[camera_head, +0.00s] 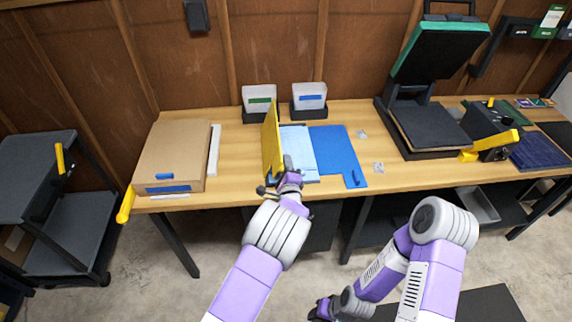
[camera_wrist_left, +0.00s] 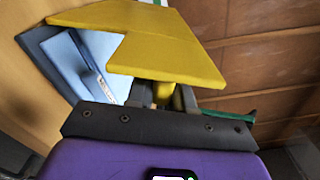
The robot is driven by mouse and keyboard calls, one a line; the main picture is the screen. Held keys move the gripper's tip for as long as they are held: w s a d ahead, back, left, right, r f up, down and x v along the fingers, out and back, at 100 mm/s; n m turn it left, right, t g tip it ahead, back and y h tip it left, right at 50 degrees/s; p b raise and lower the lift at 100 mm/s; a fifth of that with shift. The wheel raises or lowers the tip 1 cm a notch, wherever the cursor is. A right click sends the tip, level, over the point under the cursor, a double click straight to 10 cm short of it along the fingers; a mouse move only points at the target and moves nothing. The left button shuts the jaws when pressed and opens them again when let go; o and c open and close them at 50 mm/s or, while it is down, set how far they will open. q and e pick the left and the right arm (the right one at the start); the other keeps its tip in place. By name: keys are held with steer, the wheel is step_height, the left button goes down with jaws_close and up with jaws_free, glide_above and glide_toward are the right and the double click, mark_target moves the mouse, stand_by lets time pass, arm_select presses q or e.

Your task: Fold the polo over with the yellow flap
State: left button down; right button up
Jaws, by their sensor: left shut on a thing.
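The yellow flap (camera_head: 271,140) stands nearly upright at the left side of the blue folding board (camera_head: 336,152). The light blue polo (camera_head: 298,146) lies on the board, just right of the flap. My left gripper (camera_head: 284,180) is at the flap's near end, shut on its yellow grip. In the left wrist view the yellow flap (camera_wrist_left: 165,50) spreads above the fingers (camera_wrist_left: 162,97), with the polo (camera_wrist_left: 95,70) behind it at left. The flap hides part of the board. My right gripper (camera_head: 322,309) hangs low, off the table; its jaws are too small to read.
A cardboard box (camera_head: 170,152) sits left on the wooden table (camera_head: 225,165). Two bins (camera_head: 259,101) (camera_head: 309,100) stand behind the board. A heat press (camera_head: 430,125) stands at right. A small blue handle (camera_head: 354,178) is on the board's near right edge.

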arm_select(q)
steer(key=c, duration=1.1)
jaws_free()
steer(key=s, duration=0.5)
steer(key=s+d+p, duration=0.1)
steer(key=s, duration=0.1)
steer(key=shift+s, duration=0.25)
steer(key=s+a+f+n+g+h, duration=0.1)
steer(key=s+a+f+n+g, duration=0.45)
steer(key=f, duration=0.45)
steer(key=s+a+f+n+g, duration=0.4)
steer(key=s+a+f+n, duration=0.15)
steer(key=f, duration=0.45)
steer(key=s+f+n+g+h, duration=0.1)
steer(key=s+n+g, duration=0.1)
steer(key=s+n, duration=0.2)
steer(key=s+d+f+n+g+h, duration=0.1)
steer(key=s+n+g+h, duration=0.1)
steer(key=s, duration=0.8)
steer(key=s+d+f+n+g+h, duration=0.1)
steer(key=s+n+g+h, duration=0.1)
steer(key=s+n, duration=0.4)
steer(key=shift+s+d+f+g, duration=0.1)
steer(key=shift+s+f+g, duration=0.05)
steer(key=shift+s+g, duration=0.35)
steer(key=shift+s+d+f+g, duration=0.1)
steer(key=shift+s+g, duration=0.25)
steer(key=shift+s, duration=0.15)
